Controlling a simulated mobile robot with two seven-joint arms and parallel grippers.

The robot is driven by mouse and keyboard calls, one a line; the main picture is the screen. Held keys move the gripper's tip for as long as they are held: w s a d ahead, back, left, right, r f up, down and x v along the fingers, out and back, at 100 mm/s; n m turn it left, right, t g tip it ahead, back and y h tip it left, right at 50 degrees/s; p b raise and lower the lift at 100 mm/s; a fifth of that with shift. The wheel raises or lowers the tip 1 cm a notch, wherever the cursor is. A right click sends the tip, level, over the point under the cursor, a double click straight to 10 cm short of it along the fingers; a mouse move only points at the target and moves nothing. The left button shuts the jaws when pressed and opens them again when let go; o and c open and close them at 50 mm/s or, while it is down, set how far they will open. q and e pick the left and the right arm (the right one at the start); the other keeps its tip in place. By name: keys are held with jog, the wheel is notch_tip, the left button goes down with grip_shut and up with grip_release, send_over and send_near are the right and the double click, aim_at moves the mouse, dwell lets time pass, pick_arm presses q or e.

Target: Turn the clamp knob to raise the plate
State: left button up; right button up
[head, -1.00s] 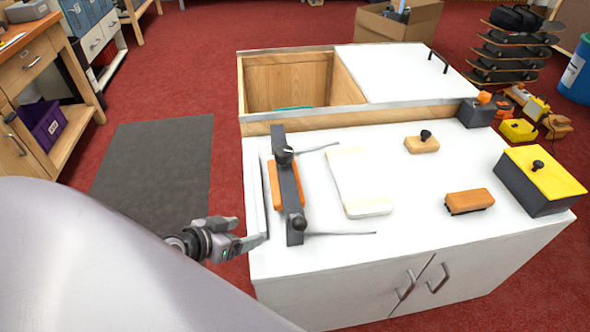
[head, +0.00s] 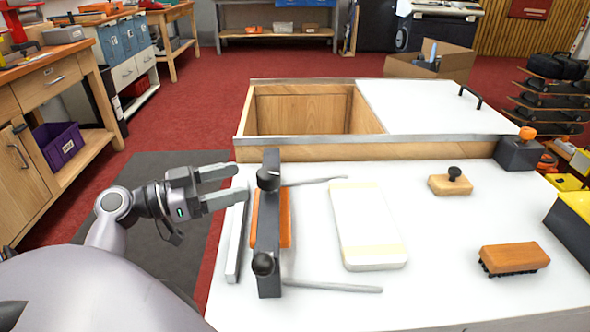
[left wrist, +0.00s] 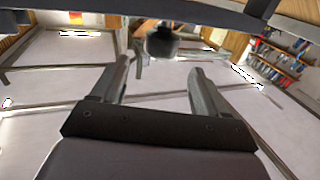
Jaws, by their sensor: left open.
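A dark clamp bar (head: 269,222) lies lengthwise on the white bench top, over an orange block (head: 284,218). It bears a black far knob (head: 268,178) and a black near knob (head: 263,263). Which part is the plate, and whether it is raised, I cannot tell. My left gripper (head: 239,182) is open and empty, left of the far knob, its fingers pointing at it, apart from it in the head view. In the left wrist view a dark knob (left wrist: 161,42) shows ahead, between the open fingers (left wrist: 163,72). My right gripper is not in view.
A pale, rounded slab (head: 366,222) lies right of the clamp. A wooden block with a black knob (head: 451,183) and a brush (head: 514,258) lie further right. Thin rods (head: 332,286) stick out from the clamp. An open wooden bin (head: 300,108) is behind.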

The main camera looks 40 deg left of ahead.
aim_at(269, 172)
pick_arm(q)
jog(key=shift+x, duration=3.95)
jog(key=c, duration=0.9)
